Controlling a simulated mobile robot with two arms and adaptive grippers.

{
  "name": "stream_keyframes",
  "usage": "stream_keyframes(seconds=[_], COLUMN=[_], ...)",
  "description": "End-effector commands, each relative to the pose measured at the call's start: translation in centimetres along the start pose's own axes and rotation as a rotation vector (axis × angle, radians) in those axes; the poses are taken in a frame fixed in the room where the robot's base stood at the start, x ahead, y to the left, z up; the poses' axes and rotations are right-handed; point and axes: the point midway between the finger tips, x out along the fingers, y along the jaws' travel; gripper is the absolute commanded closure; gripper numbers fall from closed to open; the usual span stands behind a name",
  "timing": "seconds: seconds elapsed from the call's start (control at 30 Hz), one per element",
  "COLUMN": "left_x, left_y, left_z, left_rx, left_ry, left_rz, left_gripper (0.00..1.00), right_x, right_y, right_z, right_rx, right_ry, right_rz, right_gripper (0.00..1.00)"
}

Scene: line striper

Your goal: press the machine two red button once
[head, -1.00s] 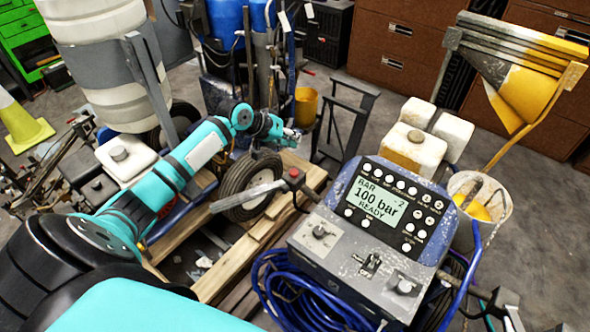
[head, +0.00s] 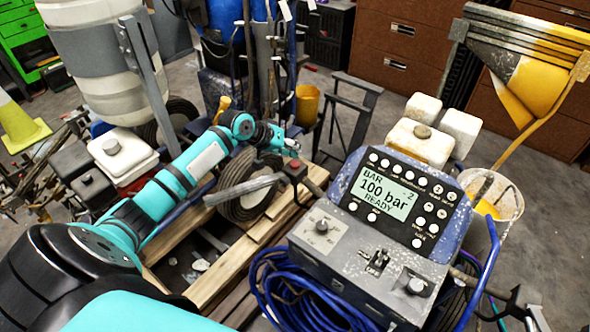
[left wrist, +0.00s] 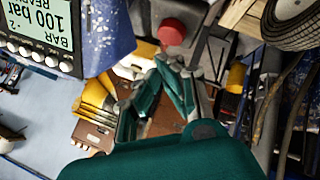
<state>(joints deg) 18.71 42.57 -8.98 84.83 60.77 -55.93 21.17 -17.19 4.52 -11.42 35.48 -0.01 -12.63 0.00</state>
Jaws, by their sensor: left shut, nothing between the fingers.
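The red button (head: 294,162) sits on a small dark box at the end of a grey handle, left of the blue machine (head: 345,172). The machine's display (head: 383,196) reads "BAR -2, 100 bar, READY". My left gripper (head: 290,147) is shut and empty, just behind the button in the head view; contact cannot be made out. In the left wrist view, the red button (left wrist: 171,32) shows beyond the left gripper's fingertips (left wrist: 168,64), with a visible gap in the picture. My right gripper is in no view.
A wheel (head: 250,190) and wooden planks (head: 222,277) lie below my left arm. Blue hose (head: 285,290) coils under the machine. White containers (head: 420,145) and a bucket (head: 512,195) stand behind it. Brown drawers (head: 400,45) close off the back.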

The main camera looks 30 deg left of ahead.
Motion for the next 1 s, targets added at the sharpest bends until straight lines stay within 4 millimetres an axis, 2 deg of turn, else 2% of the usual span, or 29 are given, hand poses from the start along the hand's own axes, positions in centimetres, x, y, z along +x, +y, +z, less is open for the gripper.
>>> stream_keyframes(seconds=[0.13, 1.0], left_x=[0.53, 0.52], left_y=[-0.34, -0.36], left_z=[0.37, 0.38], left_rx=[0.000, 0.000], left_ry=[0.001, 0.000], left_rz=[0.001, 0.000], left_gripper=[1.00, 1.00], right_x=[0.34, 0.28], right_y=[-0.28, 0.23], right_z=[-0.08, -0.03], right_rx=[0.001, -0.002], right_ry=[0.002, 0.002], right_rz=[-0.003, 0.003], right_gripper=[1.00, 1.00])
